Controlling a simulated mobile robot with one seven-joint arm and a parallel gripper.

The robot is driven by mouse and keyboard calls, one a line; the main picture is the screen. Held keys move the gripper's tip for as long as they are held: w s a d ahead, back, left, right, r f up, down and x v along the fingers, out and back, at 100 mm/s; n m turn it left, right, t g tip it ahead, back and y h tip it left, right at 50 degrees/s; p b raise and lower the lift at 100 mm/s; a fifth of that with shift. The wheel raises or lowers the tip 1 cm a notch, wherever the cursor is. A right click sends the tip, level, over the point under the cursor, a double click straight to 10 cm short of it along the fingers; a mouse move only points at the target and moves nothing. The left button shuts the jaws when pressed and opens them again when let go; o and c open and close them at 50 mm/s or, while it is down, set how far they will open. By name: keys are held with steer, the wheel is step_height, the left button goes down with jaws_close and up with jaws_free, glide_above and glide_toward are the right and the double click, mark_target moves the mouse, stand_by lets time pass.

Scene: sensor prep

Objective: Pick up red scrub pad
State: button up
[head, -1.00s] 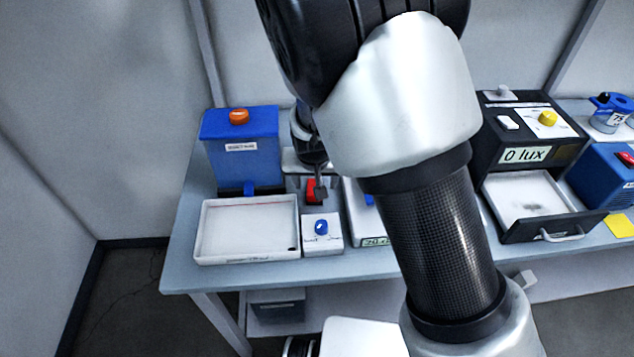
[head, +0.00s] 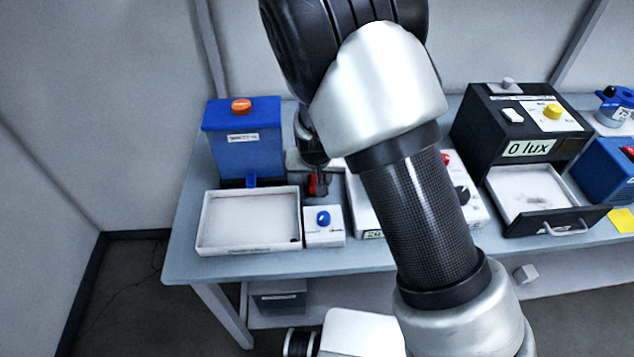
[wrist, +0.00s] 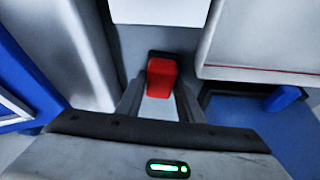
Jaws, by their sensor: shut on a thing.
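The red scrub pad (wrist: 161,77) shows between the fingertips of my gripper (wrist: 160,100) in the wrist view. The fingers are shut on it from both sides. In the head view the pad (head: 313,184) is a small red patch behind the white box with the blue knob, partly hidden by my gripper (head: 317,180). I cannot tell whether the pad touches the surface below it.
A white tray (head: 250,248) and a blue tank with an orange cap (head: 228,155) stand at left. The white box with a blue knob (head: 338,237) is just in front. At right are a black "0 lux" box (head: 480,130) and its open drawer (head: 560,221).

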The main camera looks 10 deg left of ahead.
step_height(320, 180, up, 10)
steer(key=shift+r+p, duration=0.1)
steer(key=shift+p, duration=0.35)
steer(key=o, duration=0.4)
steer(key=c, duration=0.3)
steer(key=shift+s, duration=0.1)
